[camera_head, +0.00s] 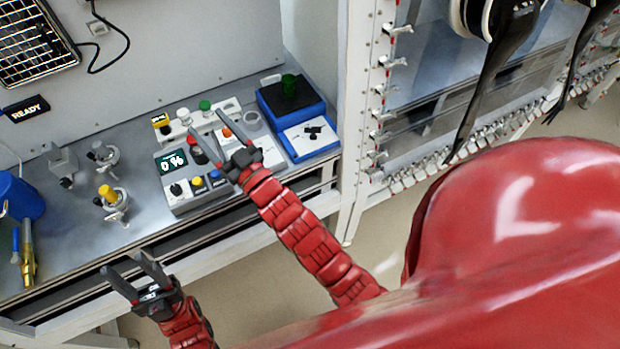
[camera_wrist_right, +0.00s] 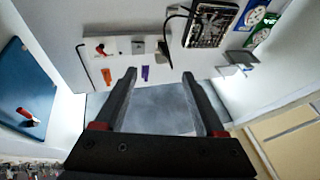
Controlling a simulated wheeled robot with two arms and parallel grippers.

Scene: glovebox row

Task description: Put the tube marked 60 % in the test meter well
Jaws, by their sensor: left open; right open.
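The test meter (camera_head: 177,203) is a grey box on the bench, with a dark display (camera_head: 172,161) reading "0 %". Small black, yellow and blue pieces stand along its front. Behind it, a pale rack (camera_head: 231,104) holds capped tubes, among them a white cap (camera_head: 184,116), a green cap (camera_head: 204,105) and an orange cap (camera_head: 227,132). I cannot read a 60 % mark, and my arm partly hides the meter and its well. My right gripper (camera_head: 205,121) is open and empty above the meter and rack; it also shows in the right wrist view (camera_wrist_right: 159,73). My left gripper (camera_head: 122,262) is open and empty at the bench's front edge.
Small clamp stands, one with a yellow top (camera_head: 107,193), stand to the left. A blue container (camera_head: 20,197) is at far left. The bench front between has free room.

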